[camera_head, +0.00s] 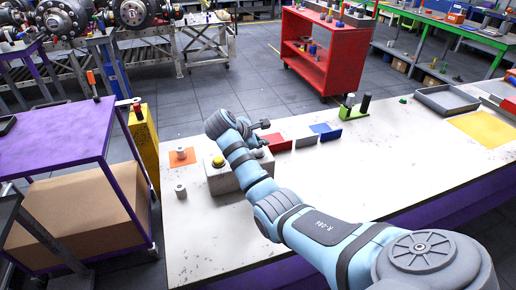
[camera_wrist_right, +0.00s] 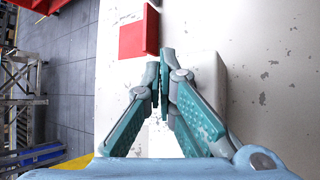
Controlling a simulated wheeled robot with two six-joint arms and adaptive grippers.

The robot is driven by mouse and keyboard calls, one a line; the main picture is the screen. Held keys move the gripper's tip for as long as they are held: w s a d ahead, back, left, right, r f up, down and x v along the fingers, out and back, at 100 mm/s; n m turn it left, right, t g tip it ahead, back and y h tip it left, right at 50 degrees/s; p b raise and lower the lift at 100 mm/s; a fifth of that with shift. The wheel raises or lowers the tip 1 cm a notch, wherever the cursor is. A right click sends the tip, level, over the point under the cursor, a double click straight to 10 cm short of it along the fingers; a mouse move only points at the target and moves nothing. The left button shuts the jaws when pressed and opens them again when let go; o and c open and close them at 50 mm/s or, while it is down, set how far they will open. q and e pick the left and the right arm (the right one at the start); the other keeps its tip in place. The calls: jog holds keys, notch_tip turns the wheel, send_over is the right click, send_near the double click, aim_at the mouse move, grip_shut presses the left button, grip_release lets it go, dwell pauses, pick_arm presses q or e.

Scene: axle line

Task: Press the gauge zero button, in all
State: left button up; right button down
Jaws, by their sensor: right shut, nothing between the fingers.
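A grey box (camera_head: 222,181) stands on the white bench, with a yellow domed button (camera_head: 218,161) on its top left. A small grey knob-like part (camera_head: 258,153) shows on its right side, partly behind my arm. I cannot read any label saying which is the gauge zero button. My right gripper (camera_head: 264,124) is above and beyond the box, shut and empty. In the right wrist view its fingertips (camera_wrist_right: 166,54) are together over the edge of the pale box (camera_wrist_right: 207,80); no button shows clearly there. My left gripper is not in view.
A metal peg (camera_head: 181,190) and an orange pad (camera_head: 182,157) are at left. The bench's right middle (camera_head: 400,150) is clear.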

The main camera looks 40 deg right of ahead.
aim_at(260, 151)
jog(key=shift+f, duration=0.55)
dwell(0.6)
jog(key=shift+r+p, duration=0.95)
jog(key=shift+p, duration=0.55)
notch_tip(260, 151, up, 3)
jog(key=p, duration=0.3)
jog(key=shift+r+b, duration=0.3)
jog(key=shift+r, duration=0.7)
